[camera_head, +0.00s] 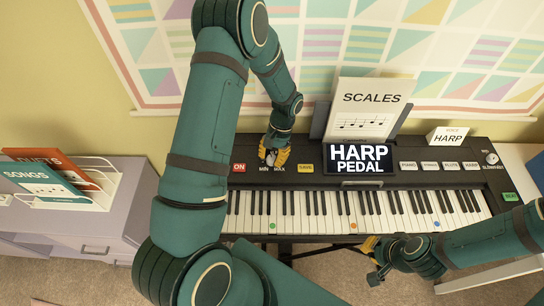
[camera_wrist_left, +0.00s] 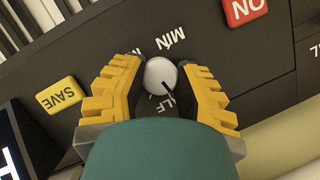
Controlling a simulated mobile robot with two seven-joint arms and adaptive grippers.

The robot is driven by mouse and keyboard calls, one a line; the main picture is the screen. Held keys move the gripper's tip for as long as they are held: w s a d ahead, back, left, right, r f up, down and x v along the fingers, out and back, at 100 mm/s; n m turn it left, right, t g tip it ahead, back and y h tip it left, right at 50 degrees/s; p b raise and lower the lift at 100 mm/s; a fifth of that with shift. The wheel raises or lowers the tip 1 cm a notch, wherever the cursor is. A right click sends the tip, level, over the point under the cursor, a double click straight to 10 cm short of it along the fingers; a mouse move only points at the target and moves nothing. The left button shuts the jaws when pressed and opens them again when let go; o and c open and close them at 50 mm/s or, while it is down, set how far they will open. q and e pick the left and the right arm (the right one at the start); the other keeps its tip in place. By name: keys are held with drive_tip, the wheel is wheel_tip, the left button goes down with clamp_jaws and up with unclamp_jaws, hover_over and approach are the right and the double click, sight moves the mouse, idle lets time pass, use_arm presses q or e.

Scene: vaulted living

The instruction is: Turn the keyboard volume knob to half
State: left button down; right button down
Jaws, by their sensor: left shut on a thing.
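The volume knob (camera_wrist_left: 160,75) is a round white dial on the keyboard's (camera_head: 440,180) black panel, seen in the left wrist view. Its dark pointer line runs toward the lower right, at the partly hidden label ending in "LF" (camera_wrist_left: 165,102). The "MIN" label (camera_wrist_left: 171,39) is on the opposite side. My left gripper (camera_head: 271,156) is over the panel beside the red ON button, its yellow fingers shut on the knob from both sides. My right gripper (camera_head: 374,262) hangs in front of the keys, apart from them; its finger opening is unclear.
A yellow SAVE button (camera_wrist_left: 60,96) and a red ON button (camera_head: 239,168) flank the knob. A HARP PEDAL screen (camera_head: 358,160) and a SCALES sheet (camera_head: 366,108) stand behind. A side cabinet (camera_head: 90,225) with song folders is at the left.

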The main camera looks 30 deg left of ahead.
use_arm(q)
drive_tip(key=shift+s+d+f+m+y, duration=0.15)
drive_tip(key=shift+m+y, duration=0.25)
drive_tip(key=shift+m, duration=0.6)
drive_tip(key=c, duration=0.6)
unclamp_jaws()
drive_tip(key=a+v, duration=0.1)
drive_tip(key=v, duration=1.1)
drive_tip(key=shift+d, duration=0.45)
